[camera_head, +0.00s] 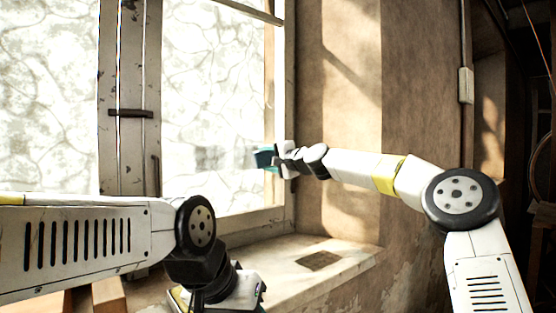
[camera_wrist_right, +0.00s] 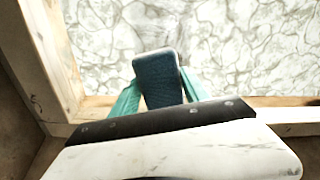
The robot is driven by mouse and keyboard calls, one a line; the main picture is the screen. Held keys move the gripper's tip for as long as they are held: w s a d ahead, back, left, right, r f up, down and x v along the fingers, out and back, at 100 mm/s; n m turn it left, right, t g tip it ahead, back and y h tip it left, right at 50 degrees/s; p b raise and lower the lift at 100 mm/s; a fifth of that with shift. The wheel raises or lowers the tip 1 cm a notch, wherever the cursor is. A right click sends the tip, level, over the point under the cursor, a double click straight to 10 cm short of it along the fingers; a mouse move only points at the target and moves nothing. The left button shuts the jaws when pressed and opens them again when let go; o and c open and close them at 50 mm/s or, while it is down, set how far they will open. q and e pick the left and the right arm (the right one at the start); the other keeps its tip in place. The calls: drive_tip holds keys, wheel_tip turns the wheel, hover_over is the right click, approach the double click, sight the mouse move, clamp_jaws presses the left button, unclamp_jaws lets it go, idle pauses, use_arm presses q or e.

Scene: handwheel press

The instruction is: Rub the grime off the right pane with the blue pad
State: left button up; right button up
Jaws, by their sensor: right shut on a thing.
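The right pane (camera_head: 212,85) is a pale, vein-patterned pane in a worn wooden frame. A hazy greyish smear (camera_head: 225,157) shows low on it, left of the pad. My right gripper (camera_head: 271,157) is at the pane's lower right edge, shut on the blue pad (camera_head: 263,158). In the right wrist view the dark blue pad (camera_wrist_right: 157,76) stands between the teal fingers, in front of the pane (camera_wrist_right: 235,45). I cannot tell whether it touches the glass. My left arm is folded low in front; its gripper (camera_head: 240,292) is near the sill, its fingers unclear.
The left pane (camera_head: 48,95) is beyond the central wooden post (camera_head: 130,60), which carries a dark latch (camera_head: 131,113). The stone sill (camera_head: 345,262) runs below the window. The plaster wall (camera_head: 345,90) is right of the frame. A frame edge (camera_wrist_right: 50,60) borders the pad's left side in the wrist view.

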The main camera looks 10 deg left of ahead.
sight(245, 157)
drive_tip(key=shift+s+a, duration=2.65)
drive_tip(key=shift+s, duration=0.45)
drive_tip(key=shift+s+a, duration=2.6)
drive_tip(key=shift+s, duration=0.45)
drive_tip(key=shift+s+a, duration=2.65)
drive_tip(key=shift+s, duration=0.45)
drive_tip(key=shift+w+d+r, duration=0.15)
drive_tip(key=shift+r, duration=0.1)
drive_tip(key=shift+w+d, duration=1)
drive_tip(key=shift+w, duration=0.25)
drive_tip(key=shift+w+d, duration=1.55)
drive_tip(key=shift+w, duration=0.25)
drive_tip(key=shift+w+d, duration=1.6)
drive_tip(key=shift+w, duration=0.2)
drive_tip(key=shift+w+d, duration=1.55)
drive_tip(key=shift+w, duration=0.25)
drive_tip(key=shift+w+d, duration=1.1)
drive_tip(key=shift+w, duration=0.3)
drive_tip(key=shift+w+d, duration=1.05)
drive_tip(key=shift+w, duration=0.3)
